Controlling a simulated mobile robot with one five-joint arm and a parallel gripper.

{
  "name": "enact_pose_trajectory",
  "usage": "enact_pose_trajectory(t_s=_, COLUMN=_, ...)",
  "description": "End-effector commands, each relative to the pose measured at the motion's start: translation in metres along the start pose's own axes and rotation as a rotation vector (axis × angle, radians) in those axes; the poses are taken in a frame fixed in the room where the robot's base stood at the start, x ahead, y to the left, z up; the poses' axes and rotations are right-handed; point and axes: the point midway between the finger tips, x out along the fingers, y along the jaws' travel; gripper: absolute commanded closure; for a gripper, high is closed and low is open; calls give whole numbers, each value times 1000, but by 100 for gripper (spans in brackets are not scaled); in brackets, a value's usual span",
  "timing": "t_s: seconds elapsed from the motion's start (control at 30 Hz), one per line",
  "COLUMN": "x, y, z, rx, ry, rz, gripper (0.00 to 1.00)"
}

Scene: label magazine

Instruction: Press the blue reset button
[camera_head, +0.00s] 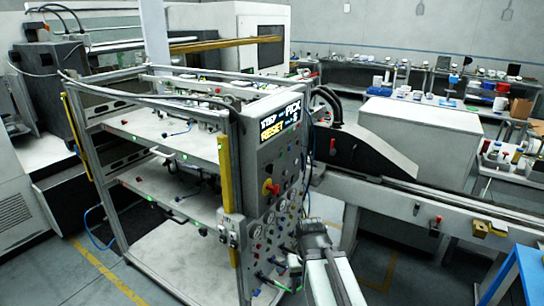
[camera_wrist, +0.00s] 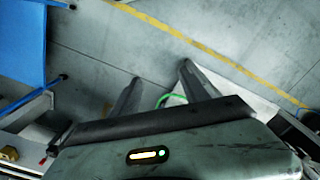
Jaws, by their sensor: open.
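A machine frame with a button panel (camera_head: 283,208) stands in the middle of the head view. The panel carries several small round buttons and knobs; they are too small for me to tell which one is the blue reset button. A screen (camera_head: 282,123) above them shows "STEP", "PICK" and "RESET" text. My arm (camera_head: 318,240) is in front of the panel's lower right part and hides some of it. My gripper (camera_wrist: 162,88) shows in the wrist view with two fingers apart and nothing between them but floor and a green cable behind. No blue button shows there.
A red and yellow switch (camera_head: 270,187) sits on the panel. A conveyor (camera_head: 425,207) runs to the right. A blue table (camera_head: 530,270) stands at lower right and also shows in the wrist view (camera_wrist: 22,45). Open floor with yellow lines lies between.

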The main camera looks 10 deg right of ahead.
Motion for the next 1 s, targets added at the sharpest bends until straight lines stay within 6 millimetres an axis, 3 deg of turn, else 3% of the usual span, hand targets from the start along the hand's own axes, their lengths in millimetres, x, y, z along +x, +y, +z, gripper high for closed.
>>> enact_pose_trajectory(t_s=0.27, x=0, y=0, z=0, rx=0, ry=0, rz=0, gripper=47)
enact_pose_trajectory(t_s=0.47, x=0, y=0, z=0, rx=0, ry=0, rz=0, gripper=100)
enact_pose_trajectory(t_s=1.0, x=0, y=0, z=0, rx=0, ry=0, rz=0, gripper=100)
